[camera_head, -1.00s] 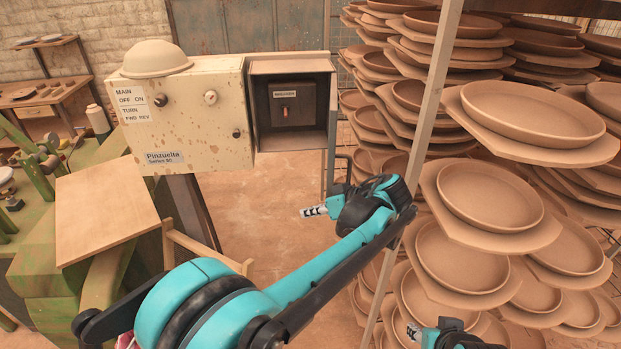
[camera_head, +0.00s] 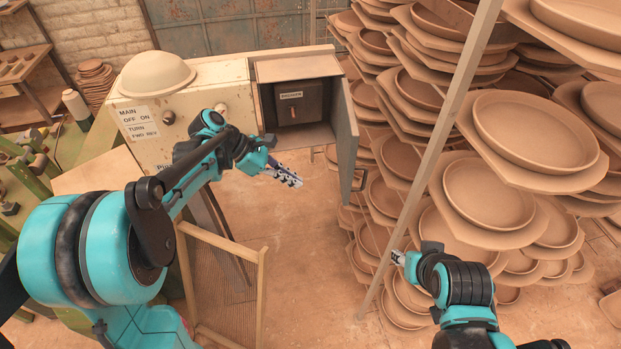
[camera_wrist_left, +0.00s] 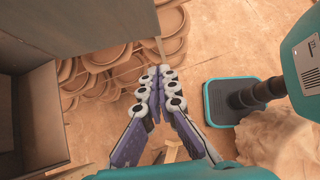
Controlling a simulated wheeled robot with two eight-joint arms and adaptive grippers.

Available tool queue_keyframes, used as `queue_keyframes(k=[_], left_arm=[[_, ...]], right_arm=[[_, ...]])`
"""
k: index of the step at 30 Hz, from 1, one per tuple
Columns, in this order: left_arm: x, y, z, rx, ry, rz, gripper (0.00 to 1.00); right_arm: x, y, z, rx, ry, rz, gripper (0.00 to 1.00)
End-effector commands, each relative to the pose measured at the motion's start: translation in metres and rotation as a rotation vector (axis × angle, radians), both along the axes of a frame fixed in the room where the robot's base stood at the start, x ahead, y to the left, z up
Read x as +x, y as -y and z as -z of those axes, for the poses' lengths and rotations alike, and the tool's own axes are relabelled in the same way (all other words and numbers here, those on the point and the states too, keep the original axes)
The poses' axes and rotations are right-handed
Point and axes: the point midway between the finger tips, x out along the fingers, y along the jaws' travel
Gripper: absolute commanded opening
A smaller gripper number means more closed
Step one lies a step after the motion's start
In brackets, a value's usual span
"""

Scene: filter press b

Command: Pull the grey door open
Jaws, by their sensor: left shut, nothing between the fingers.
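The grey door (camera_head: 345,140) stands open on the right side of the grey box, jutting out towards me, in the head view. Its dark bar handle (camera_head: 361,180) is near the lower front edge. My left gripper (camera_head: 297,182) is left of the door, below the box opening, apart from the handle. Its fingers are shut with nothing between them; the closed fingertips show in the left wrist view (camera_wrist_left: 160,72). Grey sheet metal (camera_wrist_left: 45,115) stands left of them there. My right gripper (camera_head: 397,257) is low on the right, away from the door; its fingers are too small to read.
Inside the grey box (camera_head: 296,68) is a dark switch unit (camera_head: 298,103). A cream control box (camera_head: 150,110) with a domed top adjoins it on the left. Racks of clay plates (camera_head: 530,130) and a slanted metal post (camera_head: 440,150) fill the right. Floor below the door is open.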

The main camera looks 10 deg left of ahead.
Motion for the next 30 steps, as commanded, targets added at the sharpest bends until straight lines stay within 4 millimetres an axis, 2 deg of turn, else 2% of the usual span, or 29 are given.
queue_keyframes(k=[14,18,21,30], left_arm=[[0.008,0.067,0.067,0.003,0.001,0.006,0.0],[0.011,0.089,0.064,0.003,0.001,0.006,0.0],[0.012,0.098,0.065,0.003,0.001,0.006,0.0],[0.014,0.105,0.066,0.003,0.001,0.003,0.0]], right_arm=[[0.0,0.0,-0.014,0.0,0.0,0.0,0.4],[0.0,0.0,-0.022,0.0,0.0,0.0,0.4],[0.0,0.0,-0.025,0.0,0.0,0.0,0.4],[0.0,0.0,-0.026,0.0,0.0,0.0,0.4]])
